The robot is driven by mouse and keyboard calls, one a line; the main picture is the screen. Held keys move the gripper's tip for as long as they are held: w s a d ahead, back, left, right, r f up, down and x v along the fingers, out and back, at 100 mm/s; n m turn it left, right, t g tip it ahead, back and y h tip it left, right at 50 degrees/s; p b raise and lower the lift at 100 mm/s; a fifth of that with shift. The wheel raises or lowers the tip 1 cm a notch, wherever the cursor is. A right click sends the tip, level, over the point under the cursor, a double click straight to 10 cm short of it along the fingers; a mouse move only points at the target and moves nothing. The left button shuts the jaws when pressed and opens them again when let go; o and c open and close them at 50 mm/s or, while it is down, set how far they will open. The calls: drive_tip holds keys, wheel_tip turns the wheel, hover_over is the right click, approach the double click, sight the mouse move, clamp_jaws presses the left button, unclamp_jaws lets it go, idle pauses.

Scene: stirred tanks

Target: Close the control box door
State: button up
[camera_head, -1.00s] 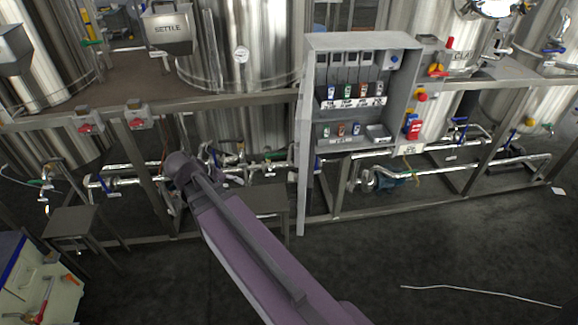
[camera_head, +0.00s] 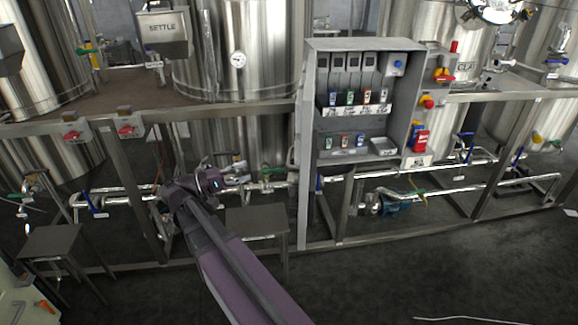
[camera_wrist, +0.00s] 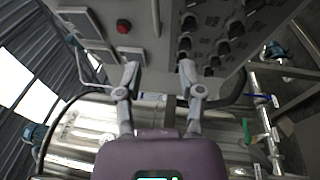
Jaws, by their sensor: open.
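Steel frame rails and pipes (camera_head: 125,190) run behind my arm. A small metal table (camera_head: 257,222) stands below the door's left side, another stool (camera_head: 55,243) at far left. Steel tanks stand behind. The dark floor at front right is mostly clear, with a pale hose (camera_head: 470,319).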

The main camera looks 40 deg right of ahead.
sight(290, 155)
drive_tip(key=shift+r+g, duration=0.1)
drive_tip(key=shift+g, duration=0.2)
drive_tip(key=shift+p+x, duration=1.15)
drive_tip(key=shift+x, duration=5.75)
drive_tip(key=shift+w+r, duration=0.1)
clamp_jaws()
